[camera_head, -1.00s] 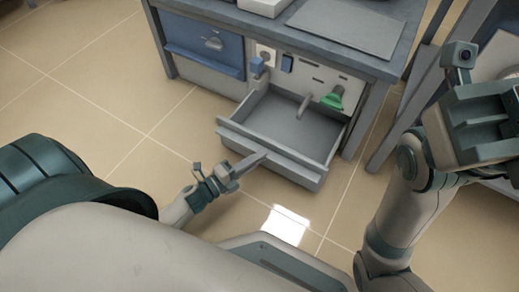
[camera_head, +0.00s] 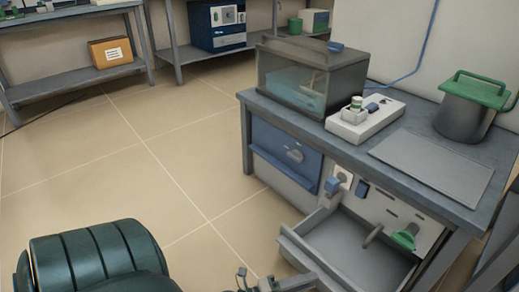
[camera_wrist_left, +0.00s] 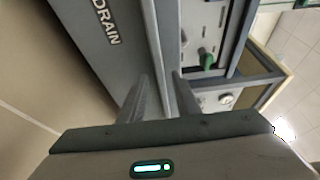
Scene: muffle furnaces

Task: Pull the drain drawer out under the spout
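The drain drawer (camera_head: 352,255) is a grey open tray standing out from the front of the bench. The grey spout (camera_head: 373,237) points out above the drawer's inside, beside a green handle (camera_head: 405,238). My left gripper (camera_head: 262,285) shows only in part at the bottom edge, by the drawer's front. In the left wrist view its fingers (camera_wrist_left: 160,88) straddle the top edge of the drawer front (camera_wrist_left: 128,62), which carries the label DRAIN; they look closed on it. The contact at the fingertips is partly hidden. My right gripper is out of view.
On the bench top (camera_head: 300,122) stand a glass-sided tank (camera_head: 312,78), a white device (camera_head: 365,120), a grey plate (camera_head: 432,166) and a dark pot with a green handle (camera_head: 468,108). A blue panel (camera_head: 287,152) is left of the drawer. Floor at left is clear.

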